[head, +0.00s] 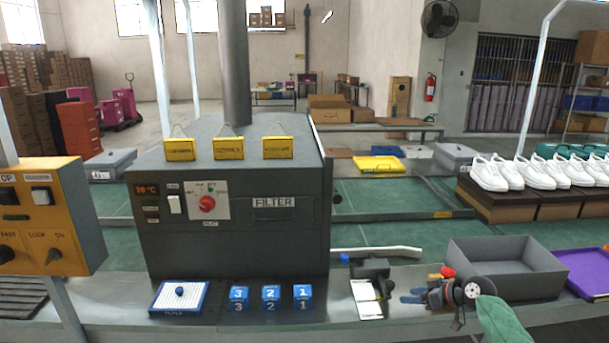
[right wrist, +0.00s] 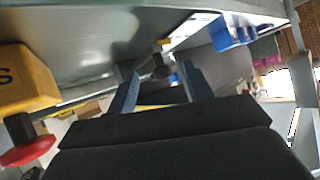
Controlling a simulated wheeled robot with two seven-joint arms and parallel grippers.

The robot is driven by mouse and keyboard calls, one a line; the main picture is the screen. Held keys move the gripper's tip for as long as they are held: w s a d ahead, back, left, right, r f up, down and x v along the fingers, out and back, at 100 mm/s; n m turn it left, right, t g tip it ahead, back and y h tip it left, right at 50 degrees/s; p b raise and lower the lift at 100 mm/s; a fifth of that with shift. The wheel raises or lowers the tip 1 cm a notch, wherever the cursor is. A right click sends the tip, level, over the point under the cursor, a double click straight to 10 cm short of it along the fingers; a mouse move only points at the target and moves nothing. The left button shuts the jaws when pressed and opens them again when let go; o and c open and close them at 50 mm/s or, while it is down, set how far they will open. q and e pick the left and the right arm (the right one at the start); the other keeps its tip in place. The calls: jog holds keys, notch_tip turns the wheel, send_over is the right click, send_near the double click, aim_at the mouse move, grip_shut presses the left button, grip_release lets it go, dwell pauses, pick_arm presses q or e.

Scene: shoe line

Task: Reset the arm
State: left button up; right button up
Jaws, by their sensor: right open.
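My right gripper (head: 408,296) is over the front of the grey bench, with its arm coming in from the lower right. Its two blue fingers are spread apart in the right wrist view (right wrist: 160,90), and nothing is held between them. A dark device with a white sheet (head: 369,300) is on the bench just left of the fingers in the head view. My left gripper is not in view.
A grey tray (head: 510,266) is close behind and right of the right gripper. Blue numbered blocks (head: 271,298) stand left, before the dark FILTER machine (head: 240,245). White shoes (head: 535,172) stand at right. A yellow box with a red knob (right wrist: 28,150) is close to the wrist camera.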

jog(key=s+a+f+m+h, duration=0.1)
jog(key=s+a+h, duration=0.2)
jog(key=s, duration=0.3)
jog(key=s+a+f+m+g+h, duration=0.1)
jog(key=s+a+h, duration=0.15)
jog(key=s, duration=0.45)
jog(key=s+a+m+h, duration=0.1)
jog(key=s+a+h, duration=0.1)
jog(key=s+a, duration=0.3)
jog(key=s+a+f+g, duration=0.1)
jog(key=s+a+f, duration=0.2)
jog(key=s, duration=0.7)
jog(key=s+a+f+m+g, duration=0.1)
jog(key=s+a+f+g, duration=0.1)
jog(key=s+f, duration=0.4)
jog(key=s+a+f+m+g, duration=0.1)
jog(key=s+a+f, duration=0.3)
jog(key=s, duration=1.2)
jog(key=shift+s+a+f+g+y, duration=0.25)
jog(key=shift+a+f+g+y, duration=0.05)
jog(key=shift+a+y, duration=0.05)
jog(key=shift+c, duration=0.4)
